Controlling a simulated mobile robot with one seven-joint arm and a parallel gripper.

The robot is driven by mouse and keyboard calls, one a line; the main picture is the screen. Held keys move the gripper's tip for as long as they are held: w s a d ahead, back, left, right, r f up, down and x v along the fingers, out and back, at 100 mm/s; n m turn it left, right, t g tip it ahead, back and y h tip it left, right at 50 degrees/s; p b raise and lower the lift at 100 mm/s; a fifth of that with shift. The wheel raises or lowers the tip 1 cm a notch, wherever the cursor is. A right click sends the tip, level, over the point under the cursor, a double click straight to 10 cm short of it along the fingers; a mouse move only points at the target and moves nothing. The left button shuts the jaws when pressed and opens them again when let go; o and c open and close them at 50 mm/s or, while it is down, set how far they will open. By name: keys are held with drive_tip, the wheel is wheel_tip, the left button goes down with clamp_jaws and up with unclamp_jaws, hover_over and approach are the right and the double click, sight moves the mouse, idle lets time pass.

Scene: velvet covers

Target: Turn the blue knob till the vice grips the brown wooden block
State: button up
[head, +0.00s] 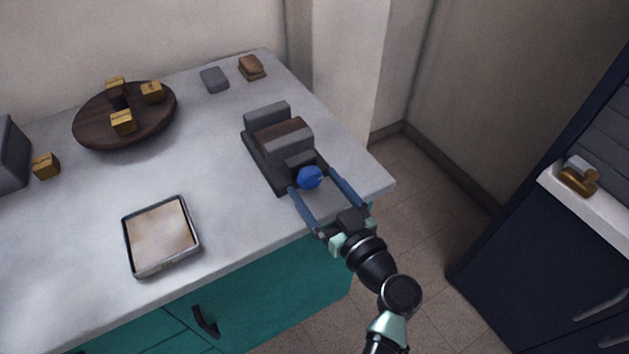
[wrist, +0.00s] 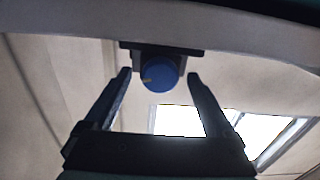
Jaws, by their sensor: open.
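The vice (head: 265,168) is dark grey and sits near the right end of the counter. The brown wooden block (head: 283,133) lies between its grey jaws; I cannot tell whether both jaws touch it. The round blue knob (head: 310,178) is at the vice's near end, and it also shows in the wrist view (wrist: 159,74) with a small yellowish mark on its left. My gripper (head: 311,180) is open, with one blue finger on each side of the knob. In the wrist view the fingertips (wrist: 159,74) stand apart from the knob, with gaps on both sides.
A dark round board (head: 150,122) with several small yellowish blocks stands at the back left. A square tray (head: 128,243) lies front left. A grey block (head: 214,79) and a brown block (head: 252,67) lie behind the vice. The counter between tray and vice is clear.

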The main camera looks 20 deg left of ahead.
drive_tip(key=shift+w+a, duration=0.4)
drive_tip(key=shift+a, duration=0.1)
drive_tip(key=c, duration=1.4)
